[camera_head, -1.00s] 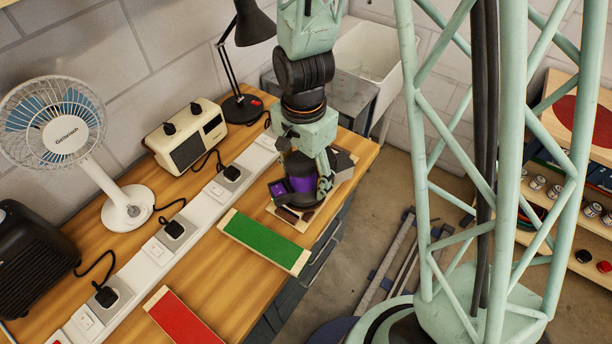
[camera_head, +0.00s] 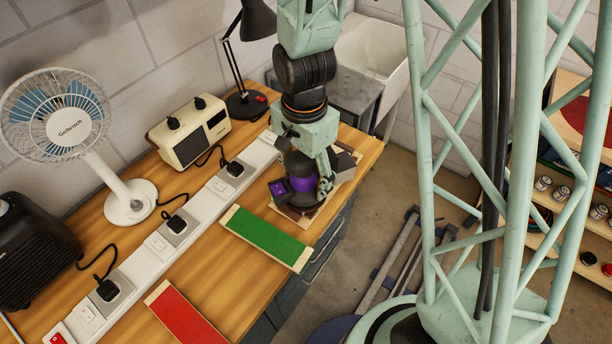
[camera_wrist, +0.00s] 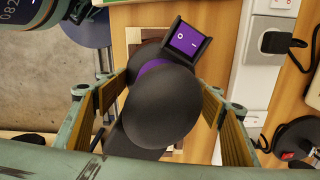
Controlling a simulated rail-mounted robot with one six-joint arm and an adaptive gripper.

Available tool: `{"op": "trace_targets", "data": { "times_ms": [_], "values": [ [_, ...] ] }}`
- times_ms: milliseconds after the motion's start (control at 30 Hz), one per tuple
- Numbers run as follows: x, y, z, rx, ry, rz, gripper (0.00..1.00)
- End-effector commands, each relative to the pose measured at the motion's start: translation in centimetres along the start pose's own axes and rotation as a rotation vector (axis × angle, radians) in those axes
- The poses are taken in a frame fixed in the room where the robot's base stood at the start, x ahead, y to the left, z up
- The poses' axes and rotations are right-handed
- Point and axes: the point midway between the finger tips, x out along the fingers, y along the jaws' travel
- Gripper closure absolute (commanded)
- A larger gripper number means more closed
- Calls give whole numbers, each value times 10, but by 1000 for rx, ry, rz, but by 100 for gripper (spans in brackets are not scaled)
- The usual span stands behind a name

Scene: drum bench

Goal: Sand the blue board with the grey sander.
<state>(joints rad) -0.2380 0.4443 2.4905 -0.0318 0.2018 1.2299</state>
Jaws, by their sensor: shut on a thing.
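The sander (camera_head: 303,184) is dark grey with a purple band and a small purple switch panel. My gripper (camera_wrist: 166,105) is shut on its round body, with one finger on each side in the wrist view. The sander is upright on or just above a pale-edged board (camera_wrist: 133,36) near the bench's right end. Contact cannot be told. The sander hides most of that board, and the little of its face that shows looks brown. No blue board can be made out.
A green board (camera_head: 266,238) and a red board (camera_head: 187,318) lie nearer on the bench (camera_head: 130,270). A white power strip (camera_head: 150,250) with plugs runs behind them. A fan (camera_head: 60,115), radio (camera_head: 190,132) and lamp (camera_head: 246,103) stand at the back.

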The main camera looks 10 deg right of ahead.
Motion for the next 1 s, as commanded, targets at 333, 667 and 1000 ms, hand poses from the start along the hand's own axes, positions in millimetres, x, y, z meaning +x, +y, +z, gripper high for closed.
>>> {"op": "trace_targets", "data": {
  "times_ms": [333,667,1000],
  "values": [
    [4,6,2,-1,-5,14,53],
    [3,5,-5,-1,-5,12,53],
    [2,2,-13,1,-3,7,53]
  ]
}}
